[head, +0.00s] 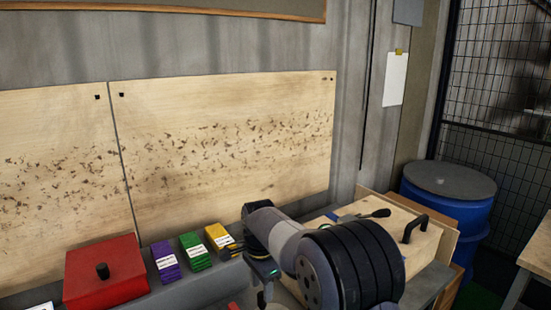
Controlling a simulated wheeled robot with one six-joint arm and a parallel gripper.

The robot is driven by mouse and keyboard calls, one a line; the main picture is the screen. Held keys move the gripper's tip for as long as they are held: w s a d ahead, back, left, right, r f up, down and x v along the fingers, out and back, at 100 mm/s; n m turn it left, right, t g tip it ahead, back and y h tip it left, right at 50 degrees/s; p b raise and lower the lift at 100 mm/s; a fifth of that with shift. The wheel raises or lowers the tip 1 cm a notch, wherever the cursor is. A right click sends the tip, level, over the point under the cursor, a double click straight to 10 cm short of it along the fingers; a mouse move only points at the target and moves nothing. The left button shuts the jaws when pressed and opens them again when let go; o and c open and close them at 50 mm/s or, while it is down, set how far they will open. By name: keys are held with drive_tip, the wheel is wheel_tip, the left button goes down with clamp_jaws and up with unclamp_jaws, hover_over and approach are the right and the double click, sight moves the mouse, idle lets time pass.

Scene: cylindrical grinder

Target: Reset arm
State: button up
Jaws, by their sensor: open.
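My arm reaches in from the bottom right, with a large black ribbed joint in front. Beyond it, a dark end piece with a small green light shows the body of my gripper (264,271), low over the bench. My gripper is open. Its fingertips are not clearly visible, and I see nothing held. The arm hides part of the bench behind it.
A red box (105,278) with a black knob stands at lower left. Beside it are purple (166,262), green (195,252) and yellow (219,237) stacks. A wooden case (400,235) with a black handle and a blue barrel (450,205) stand right.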

sight(260, 294)
wheel_tip(260, 294, down, 5)
drive_tip(key=shift+s+f+p, duration=0.1)
drive_tip(key=shift+f+p, duration=0.1)
drive_tip(key=shift+p, duration=0.1)
drive_tip(key=shift+a+n, duration=0.15)
drive_tip(key=shift+n, duration=0.25)
drive_tip(key=n, duration=0.1)
drive_tip(key=s+a+n, duration=0.1)
drive_tip(key=n, duration=0.1)
drive_tip(key=shift+s+a+n, duration=0.15)
drive_tip(key=shift+s+n, duration=0.25)
drive_tip(key=shift+n, duration=0.65)
drive_tip(key=shift+s+a+n, duration=0.15)
drive_tip(key=shift+s+n, duration=0.2)
drive_tip(key=shift+n, duration=0.7)
